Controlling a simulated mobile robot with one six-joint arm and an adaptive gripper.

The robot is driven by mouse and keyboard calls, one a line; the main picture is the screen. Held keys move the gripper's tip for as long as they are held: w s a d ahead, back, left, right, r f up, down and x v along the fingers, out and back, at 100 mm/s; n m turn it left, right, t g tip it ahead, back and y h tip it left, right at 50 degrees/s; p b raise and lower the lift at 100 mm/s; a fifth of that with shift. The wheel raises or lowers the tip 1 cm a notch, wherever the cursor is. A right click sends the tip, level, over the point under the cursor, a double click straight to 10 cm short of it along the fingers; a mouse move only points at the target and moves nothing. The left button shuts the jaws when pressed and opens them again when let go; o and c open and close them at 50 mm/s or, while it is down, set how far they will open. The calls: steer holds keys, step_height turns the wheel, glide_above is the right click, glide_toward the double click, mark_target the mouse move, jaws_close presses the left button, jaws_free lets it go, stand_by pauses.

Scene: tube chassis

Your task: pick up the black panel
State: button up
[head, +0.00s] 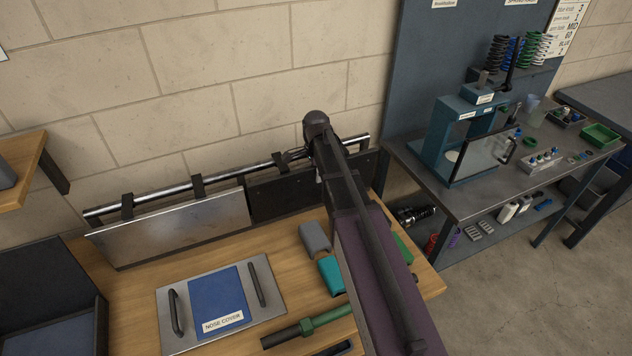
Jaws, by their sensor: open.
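The black panel (285,192) hangs from a metal rail (232,172) along the wall, just right of a silver panel (170,230). A dark clip (278,160) is near its top edge. My arm reaches up from the lower right and crosses in front of the panel's right part, hiding some of it. My gripper (298,155) shows only as small dark parts by the rail, at the panel's upper edge. It is open. I cannot tell whether its fingers touch the panel or stand around its edge.
A wooden bench holds the nose cover plate (265,321), grey (314,237) and teal (330,275) blocks, and a green-collared tool (307,326). A dark bin (75,251) stands at left. A grey workbench (412,160) with a teal press (451,139) is at right.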

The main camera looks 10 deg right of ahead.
jaws_close()
steer(key=shift+r, duration=0.15)
stand_by(0.5)
step_height(320, 180, up, 4)
steer(key=p, duration=0.4)
steer(key=shift+f, duration=0.2)
steer(key=s+r+p, duration=0.1)
steer(key=s, duration=1.5)
steer(key=shift+a, duration=0.35)
